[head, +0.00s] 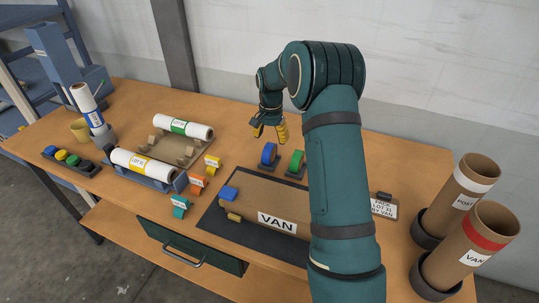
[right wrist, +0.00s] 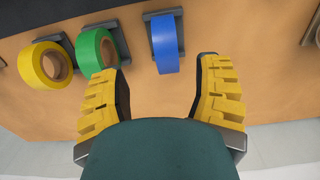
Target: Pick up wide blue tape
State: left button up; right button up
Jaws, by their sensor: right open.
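The wide blue tape (head: 269,153) is a blue roll standing upright in a dark holder at the back of the table. It also shows in the right wrist view (right wrist: 165,44), ahead of my right gripper and between the lines of its two fingers. My right gripper (head: 270,130) is open and empty, with yellow fingers, just behind and above the blue roll in the head view. In the right wrist view its fingers (right wrist: 163,80) are apart, and no contact with the tape shows. My left gripper is not in view.
A green tape (head: 297,160) stands beside the blue one, and a yellow tape (right wrist: 45,64) shows beyond it. Cardboard tubes (head: 470,245) stand at right. The wall (head: 230,90) is close behind the table.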

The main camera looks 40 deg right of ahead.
aim_at(269, 146)
jog(key=shift+w+f+b, duration=0.2)
jog(key=shift+f, duration=1.75)
jog(key=shift+w+f+b, duration=0.2)
jog(key=shift+f, duration=1.75)
grip_shut()
